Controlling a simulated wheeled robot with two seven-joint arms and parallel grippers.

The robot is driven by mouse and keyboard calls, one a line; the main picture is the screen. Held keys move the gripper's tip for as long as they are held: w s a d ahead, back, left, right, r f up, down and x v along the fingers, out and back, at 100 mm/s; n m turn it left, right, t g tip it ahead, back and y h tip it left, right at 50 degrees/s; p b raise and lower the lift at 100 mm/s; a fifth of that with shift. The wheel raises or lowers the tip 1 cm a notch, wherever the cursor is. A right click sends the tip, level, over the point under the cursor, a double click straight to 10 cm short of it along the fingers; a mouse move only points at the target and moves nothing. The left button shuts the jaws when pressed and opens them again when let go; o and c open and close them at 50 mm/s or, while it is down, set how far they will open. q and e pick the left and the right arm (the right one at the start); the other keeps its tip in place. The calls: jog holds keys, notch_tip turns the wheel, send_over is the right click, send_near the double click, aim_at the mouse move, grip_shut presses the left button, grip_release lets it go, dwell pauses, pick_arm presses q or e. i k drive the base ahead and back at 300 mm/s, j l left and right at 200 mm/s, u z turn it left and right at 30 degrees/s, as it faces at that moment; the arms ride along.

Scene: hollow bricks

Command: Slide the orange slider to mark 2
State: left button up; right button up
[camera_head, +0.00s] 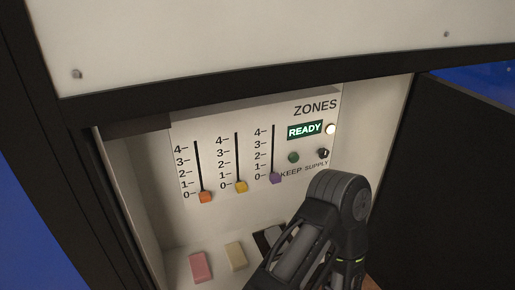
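The orange slider (205,197) sits at the bottom of the leftmost slot of the white ZONES panel (213,124), level with mark 0. The scale beside that slot runs from 0 at the bottom to 4 at the top. A dark arm of mine (343,198) comes up from the bottom right, in front of the panel's lower right part and apart from the orange slider. I cannot make out any fingertips on it. My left gripper is not in view.
A yellow slider (241,187) and a purple slider (276,178) sit near 0. A green READY display (304,129), lit lamp (330,129), green button (293,157) and black knob (323,153) are right. Pink (200,267) and cream (236,257) blocks lie below. Cabinet walls enclose the panel.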

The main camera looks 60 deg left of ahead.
aim_at(204, 196)
jog(key=u, duration=0.4)
jog(key=i+l+u, duration=0.1)
jog(key=u, duration=0.35)
jog(key=l+u, duration=0.15)
jog(key=u, duration=0.25)
jog(key=l+u, duration=0.1)
jog(key=u, duration=0.35)
jog(key=l+u, duration=0.1)
jog(key=u, duration=0.3)
